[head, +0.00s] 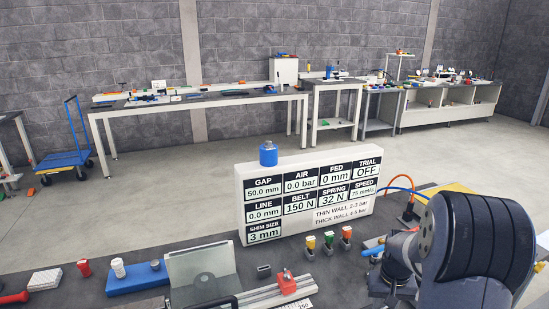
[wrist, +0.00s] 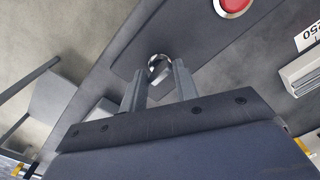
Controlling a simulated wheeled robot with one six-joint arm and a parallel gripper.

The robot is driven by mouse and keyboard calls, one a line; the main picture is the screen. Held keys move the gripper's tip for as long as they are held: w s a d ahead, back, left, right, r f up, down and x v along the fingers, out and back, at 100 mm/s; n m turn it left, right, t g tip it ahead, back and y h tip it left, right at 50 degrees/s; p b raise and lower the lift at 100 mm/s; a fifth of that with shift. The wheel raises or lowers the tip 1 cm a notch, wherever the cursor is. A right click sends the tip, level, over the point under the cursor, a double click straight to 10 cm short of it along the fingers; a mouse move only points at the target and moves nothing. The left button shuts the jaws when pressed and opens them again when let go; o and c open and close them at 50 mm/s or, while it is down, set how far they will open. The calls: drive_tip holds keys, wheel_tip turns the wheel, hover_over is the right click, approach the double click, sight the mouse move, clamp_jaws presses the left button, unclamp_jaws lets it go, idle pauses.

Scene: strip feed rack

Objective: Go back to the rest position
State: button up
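My gripper (wrist: 161,75) shows in the wrist view with its two fingers apart. A small shiny metal ring-like piece (wrist: 158,66) shows between the fingertips. It is close to both fingers, but I cannot tell whether they clamp it or it lies beyond them. In the head view the gripper is not visible; a large dark rounded link of my own arm fills the lower right.
A clear guard (head: 202,279) and a rail (head: 272,294) are in front. In the wrist view, a red button (wrist: 233,4) shows.

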drive_tip(key=n+p, duration=0.1)
drive_tip(key=n, duration=0.5)
drive_tip(key=shift+p, duration=0.3)
drive_tip(key=shift+w+r, duration=0.1)
drive_tip(key=shift+r, duration=1.15)
